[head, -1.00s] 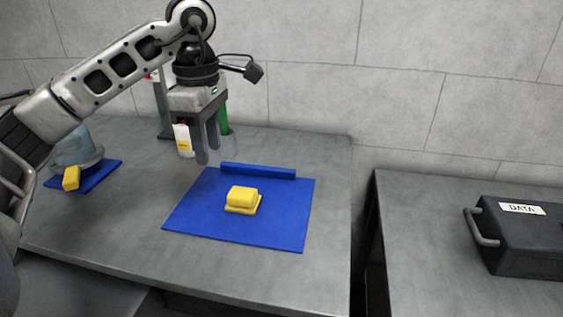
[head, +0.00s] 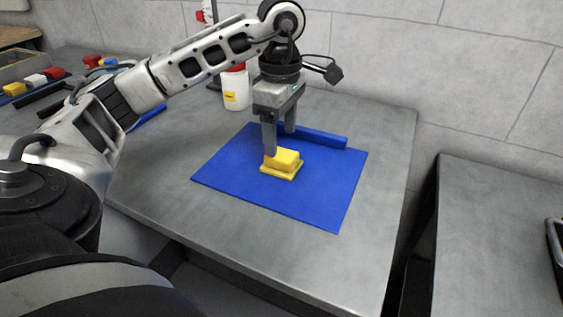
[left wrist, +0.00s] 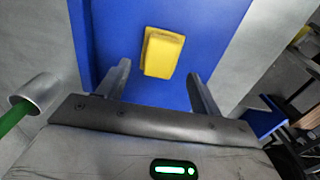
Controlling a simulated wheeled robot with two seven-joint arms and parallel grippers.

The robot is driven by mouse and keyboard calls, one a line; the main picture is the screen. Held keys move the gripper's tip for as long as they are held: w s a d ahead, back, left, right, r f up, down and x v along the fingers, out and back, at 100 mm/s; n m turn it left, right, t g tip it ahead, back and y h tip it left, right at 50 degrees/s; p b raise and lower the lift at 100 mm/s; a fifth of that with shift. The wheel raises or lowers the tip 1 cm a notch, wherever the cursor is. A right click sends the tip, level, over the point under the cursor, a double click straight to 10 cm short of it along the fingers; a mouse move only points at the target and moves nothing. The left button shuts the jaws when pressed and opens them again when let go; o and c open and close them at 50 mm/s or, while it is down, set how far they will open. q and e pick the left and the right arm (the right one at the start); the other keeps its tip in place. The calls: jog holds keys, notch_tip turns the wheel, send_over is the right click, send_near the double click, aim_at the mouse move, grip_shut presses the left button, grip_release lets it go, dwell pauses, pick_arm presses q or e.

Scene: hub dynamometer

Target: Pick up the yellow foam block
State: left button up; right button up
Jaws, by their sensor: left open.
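The yellow foam block (head: 284,159) sits on a thin yellow base on the blue mat (head: 325,200). In the left wrist view the block (left wrist: 162,53) lies ahead of the fingertips, roughly midway between them. My left gripper (head: 279,142) points down at the block's back left side in the head view, and one finger hides part of the block. In the left wrist view my left gripper (left wrist: 160,75) is open with nothing between its fingers. My right gripper is in neither view.
A blue raised strip (head: 320,138) runs along the mat's back edge. A white bottle with a red cap (head: 236,90) stands behind to the left. Small coloured blocks (head: 36,80) lie at far left. A second table (head: 500,230) stands right, across a gap.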

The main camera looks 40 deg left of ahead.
aim_at(282, 153)
pick_arm(q)
notch_tip(282, 153, down, 5)
jog(key=shift+d+r, duration=0.1)
jog(key=shift+r, duration=0.05)
jog(key=shift+c, duration=0.3)
jog(key=c, duration=1)
jog(key=shift+r, duration=0.15)
